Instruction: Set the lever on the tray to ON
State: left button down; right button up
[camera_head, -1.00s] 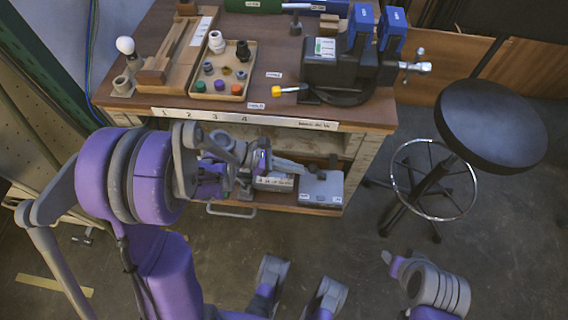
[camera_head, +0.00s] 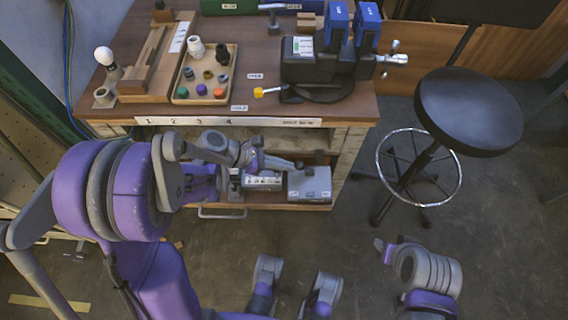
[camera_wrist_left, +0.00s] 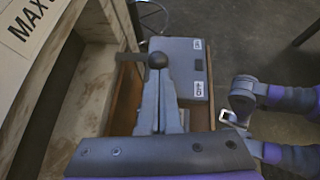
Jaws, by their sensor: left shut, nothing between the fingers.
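A grey box with white labels (camera_wrist_left: 186,66) sits in the open drawer, or tray, (camera_head: 220,205) under the bench. The fingers hide the lever's stem; contact is unclear. In the head view my left gripper (camera_head: 285,163) reaches over the drawer.
The bench top (camera_head: 200,113) overhangs the drawer. It holds a parts tray (camera_head: 234,88), a bulb (camera_head: 104,56) and a vise (camera_head: 308,70). A black stool (camera_head: 468,105) stands right.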

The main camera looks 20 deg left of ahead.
aim_at(303, 167)
pick_arm(q)
jog(key=shift+d+r+y, duration=0.15)
jog(key=shift+r+y, duration=0.1)
jog(key=shift+y, duration=0.05)
jog(key=shift+w+d+r+g+y+p, duration=0.2)
jog(key=shift+d+r+g+y+p, duration=0.2)
jog(key=shift+d+r+y+p, duration=0.75)
jog(key=shift+w+y+p, duration=0.1)
jog(key=shift+y+p, duration=0.45)
jog(key=shift+p, duration=0.25)
jog(key=shift+w+d+r+g+y+p, duration=0.2)
jog(key=shift+d+g+y+p, duration=0.2)
jog(key=shift+d+y, duration=0.25)
jog(key=shift+w+d+r+y+p, duration=0.15)
jog(key=shift+d+y+p, duration=0.15)
jog(key=shift+d+y, duration=0.3)
jog(key=shift+w+d+m+g+y, duration=0.15)
jog(key=shift+d+g+y, duration=0.15)
jog(key=shift+y, duration=0.3)
jog(key=shift+w+d+m+g+y, duration=0.1)
jog(key=shift+d+m+g+y, duration=0.1)
jog(key=shift+d+y, duration=0.3)
jog(key=shift+w+d+g+y, duration=0.25)
jog(key=shift+d+y, duration=0.3)
jog(key=shift+y, duration=0.25)
jog(key=shift+w+d+g+y, duration=0.15)
jog(key=shift+d+g+y, duration=0.1)
jog(key=shift+d+y, duration=0.4)
jog(key=shift+w+d, duration=0.1)
jog(key=shift+d, duration=0.15)
